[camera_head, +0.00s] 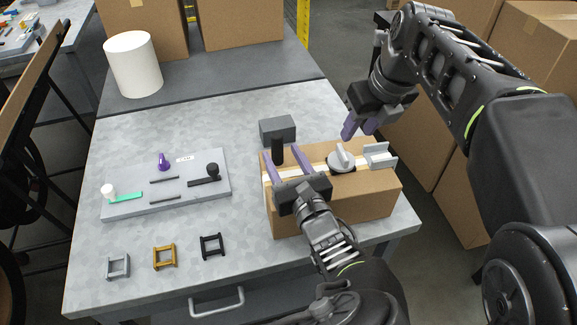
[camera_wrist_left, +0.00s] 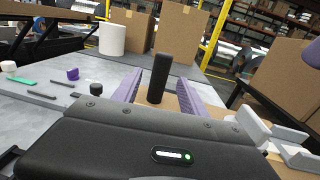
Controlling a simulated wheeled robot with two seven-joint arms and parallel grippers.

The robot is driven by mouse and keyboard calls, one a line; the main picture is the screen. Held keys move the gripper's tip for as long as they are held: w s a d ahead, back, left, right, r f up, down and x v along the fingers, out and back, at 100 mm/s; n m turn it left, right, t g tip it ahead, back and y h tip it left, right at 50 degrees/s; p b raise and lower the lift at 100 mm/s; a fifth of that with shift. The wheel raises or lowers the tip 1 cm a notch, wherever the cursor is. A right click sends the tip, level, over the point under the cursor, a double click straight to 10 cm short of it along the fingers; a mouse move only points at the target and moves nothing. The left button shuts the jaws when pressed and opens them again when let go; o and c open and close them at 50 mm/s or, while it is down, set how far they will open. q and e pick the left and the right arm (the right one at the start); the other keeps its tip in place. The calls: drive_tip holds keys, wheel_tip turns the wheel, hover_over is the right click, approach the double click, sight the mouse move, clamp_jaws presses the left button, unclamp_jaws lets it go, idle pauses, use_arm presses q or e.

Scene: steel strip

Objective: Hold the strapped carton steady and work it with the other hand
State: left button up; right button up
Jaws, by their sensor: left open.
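The strapped carton (camera_head: 345,200) sits at the right front of the steel table, a pale strap along its top. A black upright post (camera_head: 278,150) stands at its left end. A grey round knob (camera_head: 341,161) and a grey bracket (camera_head: 380,155) are on its top right. My left gripper (camera_head: 285,162) is open, its purple fingers on either side of the post; the left wrist view shows the post (camera_wrist_left: 159,78) between them with gaps. My right gripper (camera_head: 358,131) is open and empty, above and behind the knob, apart from the carton.
A grey block (camera_head: 277,129) is behind the carton. A grey board (camera_head: 140,200) with small handles and knobs lies to the left. Several small square frames (camera_head: 164,257) stand in front of it. A white cylinder (camera_head: 134,64) and large cartons are at the back.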

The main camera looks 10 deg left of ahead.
sight(279, 151)
use_arm(q)
drive_tip(key=x, duration=0.4)
drive_tip(key=shift+c, duration=0.3)
clamp_jaws()
idle(0.3)
idle(1.9)
